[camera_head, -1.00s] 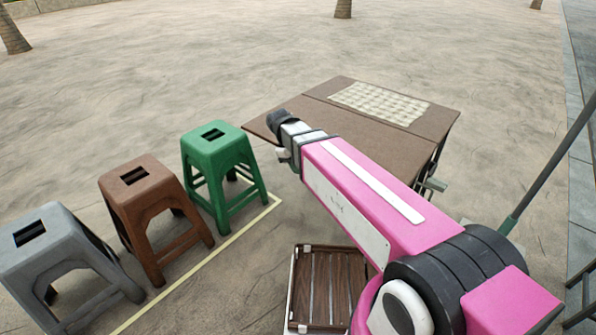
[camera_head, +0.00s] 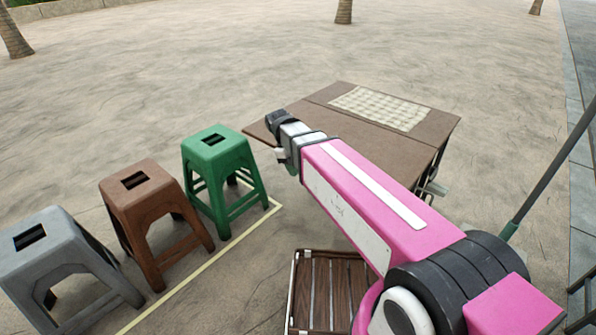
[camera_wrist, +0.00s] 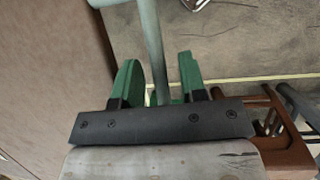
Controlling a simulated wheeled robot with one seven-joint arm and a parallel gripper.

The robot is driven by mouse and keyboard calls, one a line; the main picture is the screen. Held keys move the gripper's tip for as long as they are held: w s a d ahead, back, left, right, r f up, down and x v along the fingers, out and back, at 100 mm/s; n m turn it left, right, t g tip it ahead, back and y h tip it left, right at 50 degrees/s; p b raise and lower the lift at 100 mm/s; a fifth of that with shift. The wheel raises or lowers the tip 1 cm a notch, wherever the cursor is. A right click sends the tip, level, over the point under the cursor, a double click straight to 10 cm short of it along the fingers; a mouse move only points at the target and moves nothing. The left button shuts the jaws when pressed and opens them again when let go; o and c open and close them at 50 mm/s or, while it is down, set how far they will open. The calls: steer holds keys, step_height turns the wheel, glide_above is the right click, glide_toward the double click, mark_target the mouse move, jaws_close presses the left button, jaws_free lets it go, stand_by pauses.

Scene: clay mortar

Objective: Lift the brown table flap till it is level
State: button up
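The brown flap (camera_head: 345,140) is the near part of the folding table in the head view. It lies almost in line with the fixed tabletop (camera_head: 425,130); a small remaining tilt is hard to judge. My arm covers part of it. In the wrist view, a brown panel, likely the flap (camera_wrist: 50,70), fills the left side. My gripper (camera_wrist: 160,75) has two green fingers set apart. A grey-green bar (camera_wrist: 150,35) runs between them with gaps on both sides.
Green (camera_head: 217,150), brown (camera_head: 140,190) and grey (camera_head: 50,250) stools stand left of the table. A woven mat (camera_head: 380,107) lies on the tabletop. A slatted wooden crate (camera_head: 325,290) sits in front. A dark pole (camera_head: 550,175) slants at right. Open ground lies behind.

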steer(key=shift+v, duration=3)
